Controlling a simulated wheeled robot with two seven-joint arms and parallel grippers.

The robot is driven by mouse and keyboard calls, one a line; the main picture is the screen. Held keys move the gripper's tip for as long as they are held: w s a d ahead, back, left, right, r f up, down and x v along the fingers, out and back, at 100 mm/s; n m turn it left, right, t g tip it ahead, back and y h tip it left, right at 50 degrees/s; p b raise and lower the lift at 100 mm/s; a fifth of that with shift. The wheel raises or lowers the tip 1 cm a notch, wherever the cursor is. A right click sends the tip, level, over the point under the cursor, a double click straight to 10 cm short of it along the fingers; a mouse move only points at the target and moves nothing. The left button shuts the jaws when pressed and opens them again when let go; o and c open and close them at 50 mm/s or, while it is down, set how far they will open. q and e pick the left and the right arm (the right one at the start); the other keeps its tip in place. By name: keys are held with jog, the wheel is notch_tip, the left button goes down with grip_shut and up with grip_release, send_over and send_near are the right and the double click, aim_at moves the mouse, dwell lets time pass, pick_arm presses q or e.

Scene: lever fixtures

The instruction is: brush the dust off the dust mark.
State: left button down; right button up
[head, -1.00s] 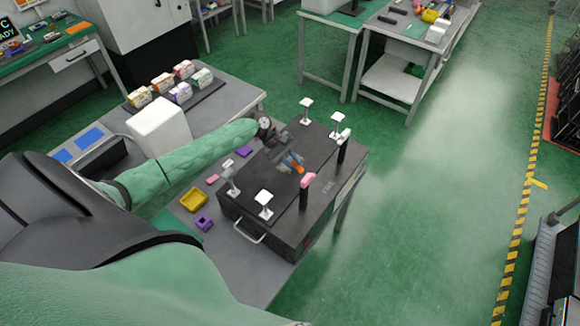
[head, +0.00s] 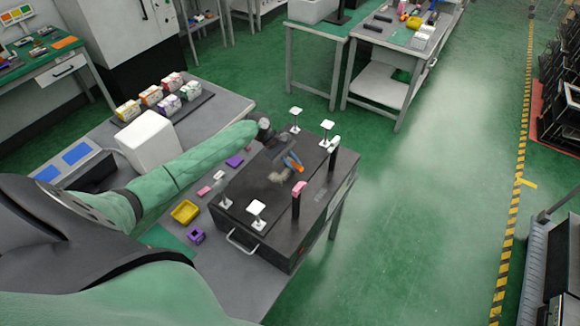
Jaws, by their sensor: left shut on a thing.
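My left gripper (head: 288,160) reaches over the top of the dark box-shaped fixture (head: 310,221) and is shut on a small tool with an orange part, which I take to be the brush (head: 297,170). A blue piece curves beside the orange part. A beige-grey patch (head: 279,178) shows on the dark top just below and left of the tool. It may be the dust mark, but it is too small to be sure. I cannot tell whether the tool touches the top. My right gripper is not in view.
White square pads on stems (head: 257,208) and dark posts, one with a pink top (head: 299,188), stand up around the fixture's top. A yellow tray (head: 185,212) and a purple block (head: 196,235) lie to its left. Open green floor is at right.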

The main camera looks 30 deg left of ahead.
pick_arm(q)
jog(key=shift+w, duration=0.25)
jog(key=shift+s+a+p, duration=0.1)
jog(key=shift+s+p, duration=0.3)
jog(key=shift+s, duration=0.7)
jog(key=shift+s+a, duration=0.2)
jog(key=shift+s, duration=2.5)
jog(key=shift+s+a, duration=0.15)
jog(key=shift+s, duration=2.5)
jog(key=shift+w+d, duration=0.15)
jog(key=shift+w, duration=2.1)
jog(key=shift+w+d, duration=0.15)
jog(key=shift+w, duration=2.05)
jog(key=shift+w, duration=0.1)
jog(key=shift+w+d+b, duration=0.15)
jog(key=shift+w+b, duration=0.25)
jog(key=shift+w, duration=1.45)
jog(key=shift+s+p, duration=0.35)
jog(key=shift+s, duration=0.6)
jog(key=shift+s+a, duration=0.15)
jog(key=shift+s, duration=1.65)
jog(key=shift+s+a, duration=0.2)
jog(key=shift+s, duration=1.65)
jog(key=shift+s+a, duration=0.15)
jog(key=shift+s, duration=1.65)
jog(key=shift+w, duration=0.1)
